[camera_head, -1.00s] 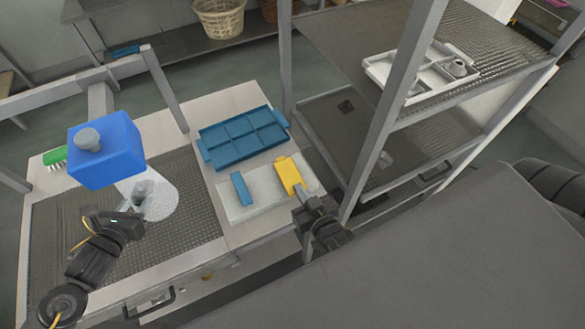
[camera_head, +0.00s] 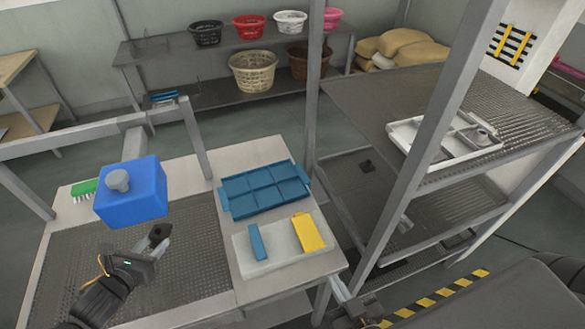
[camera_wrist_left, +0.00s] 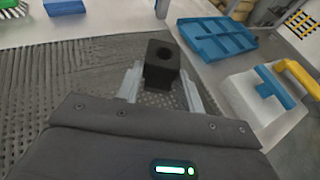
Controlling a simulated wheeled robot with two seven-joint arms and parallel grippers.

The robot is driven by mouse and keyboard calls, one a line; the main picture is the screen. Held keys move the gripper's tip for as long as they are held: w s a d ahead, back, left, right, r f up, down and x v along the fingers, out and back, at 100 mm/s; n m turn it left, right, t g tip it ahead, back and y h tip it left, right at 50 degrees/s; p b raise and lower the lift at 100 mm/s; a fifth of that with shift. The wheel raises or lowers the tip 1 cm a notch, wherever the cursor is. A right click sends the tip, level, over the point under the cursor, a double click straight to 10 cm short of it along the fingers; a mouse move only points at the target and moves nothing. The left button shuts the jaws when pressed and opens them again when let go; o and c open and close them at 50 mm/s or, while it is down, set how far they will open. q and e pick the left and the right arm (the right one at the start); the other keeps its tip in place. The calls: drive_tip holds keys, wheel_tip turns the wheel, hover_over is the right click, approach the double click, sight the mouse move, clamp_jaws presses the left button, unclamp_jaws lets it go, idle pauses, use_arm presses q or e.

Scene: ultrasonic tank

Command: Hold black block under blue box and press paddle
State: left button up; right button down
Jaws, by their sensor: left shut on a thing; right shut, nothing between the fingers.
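The blue box (camera_head: 131,194) with a grey knob hangs from a grey frame above the left part of the table. My left gripper (camera_head: 158,240) is shut on the black block (camera_head: 160,231), below and right of the box in the head view. In the left wrist view the block (camera_wrist_left: 163,66), with a round hole in its top, sits between the fingers (camera_wrist_left: 160,92). The yellow paddle (camera_head: 308,232) lies on a pale base (camera_head: 280,252) beside a blue bar (camera_head: 257,242). My right gripper (camera_head: 343,292) is shut and empty, apart from the paddle, past the table's front right corner.
A blue compartment tray (camera_head: 265,188) lies behind the paddle base. A green brush (camera_head: 84,189) lies at the table's back left. A metal shelf rack (camera_head: 400,220) stands close on the right, holding a white tray (camera_head: 408,135). The mesh tabletop (camera_head: 75,270) is clear around my left gripper.

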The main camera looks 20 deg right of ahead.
idle(0.4)
use_arm(q)
drive_tip(key=s, duration=1)
idle(0.5)
